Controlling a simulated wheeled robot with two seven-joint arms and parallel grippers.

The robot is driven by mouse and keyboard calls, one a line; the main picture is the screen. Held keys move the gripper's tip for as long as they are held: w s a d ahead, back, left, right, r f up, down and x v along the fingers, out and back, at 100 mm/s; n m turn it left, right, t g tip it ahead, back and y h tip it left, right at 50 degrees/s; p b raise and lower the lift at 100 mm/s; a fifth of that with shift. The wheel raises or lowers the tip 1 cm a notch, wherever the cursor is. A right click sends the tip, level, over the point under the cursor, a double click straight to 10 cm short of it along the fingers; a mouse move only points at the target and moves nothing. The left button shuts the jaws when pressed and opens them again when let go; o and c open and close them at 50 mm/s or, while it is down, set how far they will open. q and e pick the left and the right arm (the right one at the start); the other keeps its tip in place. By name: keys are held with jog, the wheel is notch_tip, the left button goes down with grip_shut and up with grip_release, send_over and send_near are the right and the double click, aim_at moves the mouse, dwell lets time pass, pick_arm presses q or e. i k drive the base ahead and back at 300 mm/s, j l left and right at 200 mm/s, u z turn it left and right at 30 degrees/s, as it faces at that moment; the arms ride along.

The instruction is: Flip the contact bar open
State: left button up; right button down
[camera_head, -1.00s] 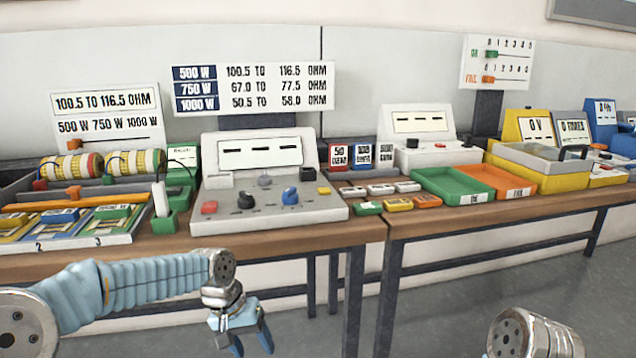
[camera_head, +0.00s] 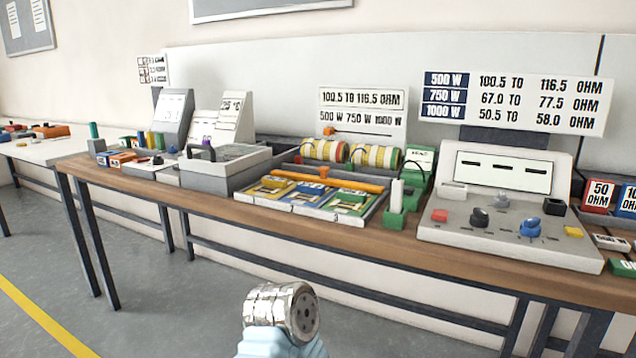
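An orange bar (camera_head: 333,179) lies along the back of a tray (camera_head: 367,222) with yellow, blue and green plates in it, on the wooden bench. It looks like the contact bar and appears to lie flat across the plates' back edge. A small orange block (camera_head: 324,172) sits at its middle. Only a silver joint and pale blue link of one of my arms show at the bottom centre, well in front of the bench. Neither gripper is in view.
Two striped rolls (camera_head: 374,156) lie behind the bar. A green holder (camera_head: 395,218) with a white stick stands right of the tray. A grey meter console (camera_head: 490,240) stands further right, and a grey box (camera_head: 226,174) on the left. Floor in front of the bench is clear.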

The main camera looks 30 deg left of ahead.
aim_at(323, 180)
jog(key=u, duration=1.05)
jog(key=i+j+u, duration=0.2)
jog(key=j+u, duration=0.2)
jog(key=i+j+u, duration=0.35)
jog(key=k+j, duration=0.1)
